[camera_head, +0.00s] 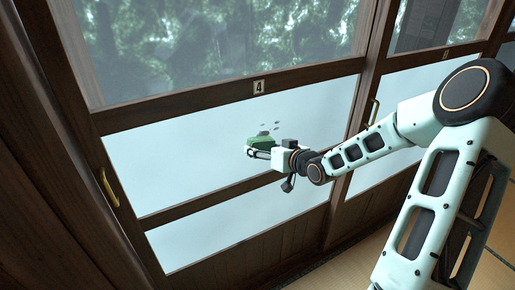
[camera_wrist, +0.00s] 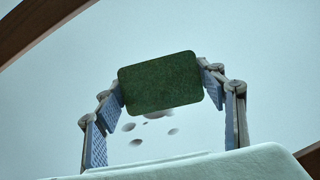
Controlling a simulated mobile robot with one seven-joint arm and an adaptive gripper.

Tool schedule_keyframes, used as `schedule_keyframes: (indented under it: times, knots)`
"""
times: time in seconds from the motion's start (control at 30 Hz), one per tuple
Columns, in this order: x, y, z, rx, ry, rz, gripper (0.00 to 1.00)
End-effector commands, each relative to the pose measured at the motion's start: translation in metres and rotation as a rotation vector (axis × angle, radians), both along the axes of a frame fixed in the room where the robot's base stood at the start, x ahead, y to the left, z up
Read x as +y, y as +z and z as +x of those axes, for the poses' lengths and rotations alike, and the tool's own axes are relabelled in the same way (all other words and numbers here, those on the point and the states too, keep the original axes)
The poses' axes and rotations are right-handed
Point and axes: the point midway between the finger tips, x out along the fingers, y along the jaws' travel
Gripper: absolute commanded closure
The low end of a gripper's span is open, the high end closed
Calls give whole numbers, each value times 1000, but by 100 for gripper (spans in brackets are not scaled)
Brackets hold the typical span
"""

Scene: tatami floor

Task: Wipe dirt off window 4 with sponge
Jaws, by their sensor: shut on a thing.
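Window 4 (camera_head: 180,165) has a dark wooden frame with a "4" label (camera_head: 259,87) on its middle rail. Its frosted lower pane fills most of the head view's middle. My gripper (camera_head: 257,152) is in front of this pane, shut on a green sponge (camera_head: 260,142). In the wrist view the sponge (camera_wrist: 160,81) sits between the two fingers, its dark green face toward the camera. Several dark dirt spots (camera_head: 275,126) show on the pane just above the sponge. In the wrist view the spots (camera_wrist: 129,127) show below the sponge. I cannot tell whether the sponge touches the glass.
A brass handle (camera_head: 109,188) is on the window's left stile, and another handle (camera_head: 374,111) is on the right. A wooden crossbar (camera_head: 225,194) runs below the gripper. Another window panel (camera_head: 395,95) stands to the right. Tatami floor (camera_head: 350,262) shows at lower right.

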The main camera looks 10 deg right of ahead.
Motion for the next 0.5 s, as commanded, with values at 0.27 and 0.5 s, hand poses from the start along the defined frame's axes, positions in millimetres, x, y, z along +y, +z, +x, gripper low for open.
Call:
schedule_keyframes:
  times: [0.27,0.5]
  knots:
    - [-13,0,3,1,0,0,55]
    - [-30,3,10,0,-2,2,55]
